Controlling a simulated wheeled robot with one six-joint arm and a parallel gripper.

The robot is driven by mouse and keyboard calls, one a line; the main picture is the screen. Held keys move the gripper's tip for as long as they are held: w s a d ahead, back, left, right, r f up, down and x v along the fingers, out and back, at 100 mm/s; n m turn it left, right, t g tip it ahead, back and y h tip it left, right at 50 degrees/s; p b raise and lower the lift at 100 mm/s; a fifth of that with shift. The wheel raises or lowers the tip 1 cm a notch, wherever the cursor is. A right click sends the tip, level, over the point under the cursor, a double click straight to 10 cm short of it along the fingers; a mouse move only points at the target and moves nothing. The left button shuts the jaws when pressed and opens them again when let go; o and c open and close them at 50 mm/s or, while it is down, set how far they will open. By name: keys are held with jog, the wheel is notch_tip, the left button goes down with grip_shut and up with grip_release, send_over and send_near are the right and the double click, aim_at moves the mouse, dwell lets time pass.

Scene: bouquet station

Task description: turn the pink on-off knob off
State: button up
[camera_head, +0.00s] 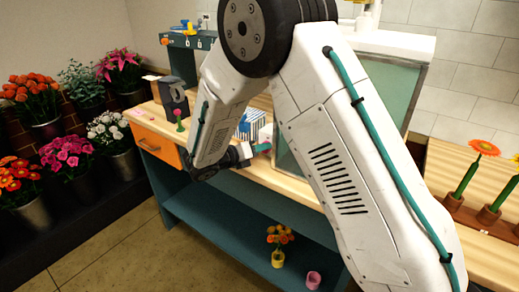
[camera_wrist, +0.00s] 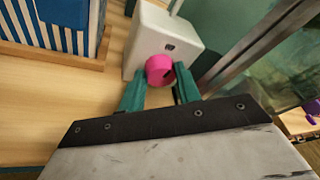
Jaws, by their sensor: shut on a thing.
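The pink knob (camera_wrist: 160,69) sits on the front of a white box (camera_wrist: 165,36), seen in the wrist view. It has a dark mark on its right part. My gripper (camera_wrist: 159,80) has its teal fingers on either side of the knob and is shut on it. In the head view my gripper (camera_head: 250,153) is at the workbench's front edge, and my arm hides most of the white box.
A blue-and-white striped thing (camera_wrist: 45,28) in a wooden tray stands left of the box. A glass-walled tank (camera_wrist: 262,50) is close on the right. The workbench (camera_head: 290,183) has an orange drawer (camera_head: 157,146). Potted flowers (camera_head: 68,153) stand at the left.

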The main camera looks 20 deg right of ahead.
jog(key=o, duration=0.7)
jog(key=v, duration=0.7)
jog(key=shift+s+a, duration=0.15)
jog(key=shift+a, duration=0.2)
jog(key=shift+r, duration=0.1)
